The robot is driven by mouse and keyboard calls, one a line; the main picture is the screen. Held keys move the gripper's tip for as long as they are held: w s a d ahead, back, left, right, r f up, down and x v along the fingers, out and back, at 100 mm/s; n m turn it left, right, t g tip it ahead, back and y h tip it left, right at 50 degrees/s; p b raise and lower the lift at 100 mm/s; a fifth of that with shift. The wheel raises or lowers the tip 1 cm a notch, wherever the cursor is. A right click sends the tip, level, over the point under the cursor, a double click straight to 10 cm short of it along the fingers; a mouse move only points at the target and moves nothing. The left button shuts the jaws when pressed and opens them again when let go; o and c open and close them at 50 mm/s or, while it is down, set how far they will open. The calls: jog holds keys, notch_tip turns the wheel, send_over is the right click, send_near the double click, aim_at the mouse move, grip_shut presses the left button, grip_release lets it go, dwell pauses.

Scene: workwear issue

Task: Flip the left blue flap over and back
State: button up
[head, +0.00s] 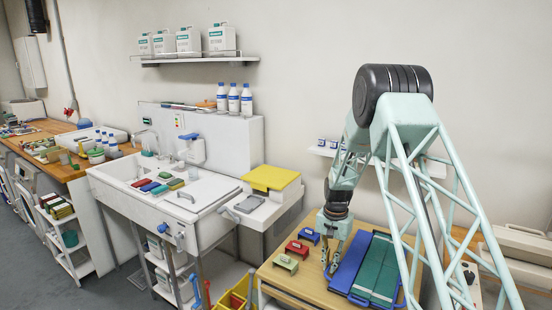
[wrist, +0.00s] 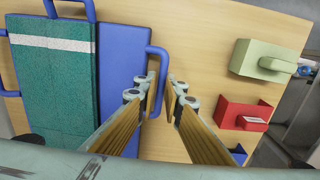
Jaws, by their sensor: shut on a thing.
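The left blue flap (head: 348,262) lies flat beside the green middle of the folding board (head: 379,257) on the wooden table. In the wrist view the flap (wrist: 122,66) shows as a blue panel with a blue loop handle (wrist: 160,52) on its outer edge. My gripper (head: 329,265) is at that outer edge, pointing down. In the wrist view my gripper (wrist: 161,88) has its two fingers on either side of the handle bar, shut on it. The fingers hide part of the handle.
Beside the board stand a green block (head: 285,262), a red block (head: 297,248) and a blue block (head: 309,235), each with a handle. A bare strip of table (wrist: 195,60) lies between them and the flap. A sink counter (head: 170,199) stands further left.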

jog(key=shift+o, duration=0.3)
jog(key=shift+s+d+f, duration=0.1)
jog(key=shift+s+d, duration=0.1)
jog(key=shift+d, duration=0.05)
jog(key=shift+o, duration=0.2)
jog(key=shift+d+f+b, duration=0.1)
jog(key=shift+f+b, duration=0.4)
jog(key=shift+f, duration=0.55)
jog(key=shift+c, duration=0.2)
jog(key=o, duration=0.4)
jog(key=shift+s+d+f, duration=0.1)
jog(key=shift+o, duration=0.6)
jog(key=shift+d, duration=0.15)
jog(key=shift+w, duration=0.2)
jog(key=shift+c, duration=0.3)
jog(key=shift+w+a, duration=0.1)
jog(key=shift+a, duration=0.15)
jog(key=shift+c, duration=0.4)
jog(key=shift+r, duration=0.3)
